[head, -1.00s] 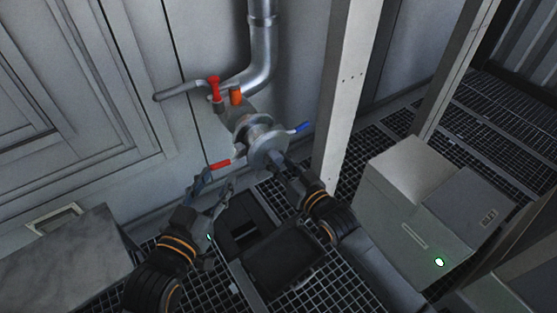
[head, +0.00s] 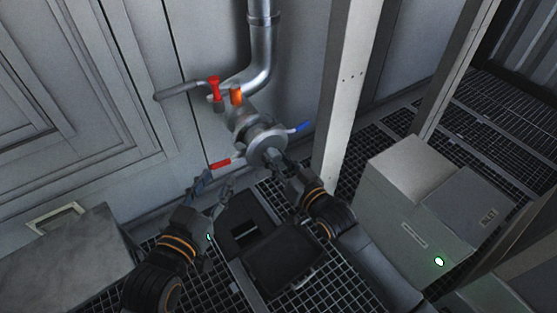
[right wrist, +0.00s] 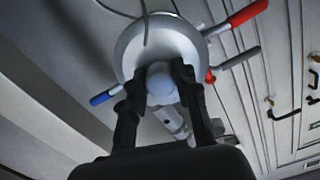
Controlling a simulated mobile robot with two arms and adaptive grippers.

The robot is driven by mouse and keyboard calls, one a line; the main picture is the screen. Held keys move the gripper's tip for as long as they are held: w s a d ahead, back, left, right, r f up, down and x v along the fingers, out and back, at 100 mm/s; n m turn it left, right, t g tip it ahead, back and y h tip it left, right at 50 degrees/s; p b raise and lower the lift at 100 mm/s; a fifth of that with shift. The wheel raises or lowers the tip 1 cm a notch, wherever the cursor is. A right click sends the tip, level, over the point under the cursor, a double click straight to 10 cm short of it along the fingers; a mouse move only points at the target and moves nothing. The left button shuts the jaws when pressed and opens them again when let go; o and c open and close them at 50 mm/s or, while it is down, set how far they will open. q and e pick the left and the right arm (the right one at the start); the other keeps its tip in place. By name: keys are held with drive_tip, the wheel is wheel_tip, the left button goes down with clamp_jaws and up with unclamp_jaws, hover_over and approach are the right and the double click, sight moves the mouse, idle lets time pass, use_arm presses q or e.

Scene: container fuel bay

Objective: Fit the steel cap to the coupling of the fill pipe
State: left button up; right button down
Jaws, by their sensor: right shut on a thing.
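The steel cap (head: 262,143) is a round metal disc at the front of the fill pipe's coupling (head: 246,126). Its knob is between the fingers of my right gripper (head: 281,162), which is shut on it. In the right wrist view, the cap (right wrist: 146,42) is face-on, and my right gripper (right wrist: 160,88) grips the pale knob at its middle. The cap hides most of the coupling there, and I cannot tell whether it is fully seated. My left gripper (head: 211,193) is open and empty, below and left of the coupling, under the red lever.
A red lever (head: 221,163) and a blue lever (head: 299,128) stick out beside the coupling. A red-handled valve (head: 214,86) sits above. A pale post (head: 345,100) stands close right. An open black case (head: 282,262) lies on the grating below. Grey boxes (head: 410,170) stand right.

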drive_tip(key=shift+w+a, duration=0.1)
drive_tip(key=shift+w, duration=0.05)
drive_tip(key=c, duration=0.9)
unclamp_jaws()
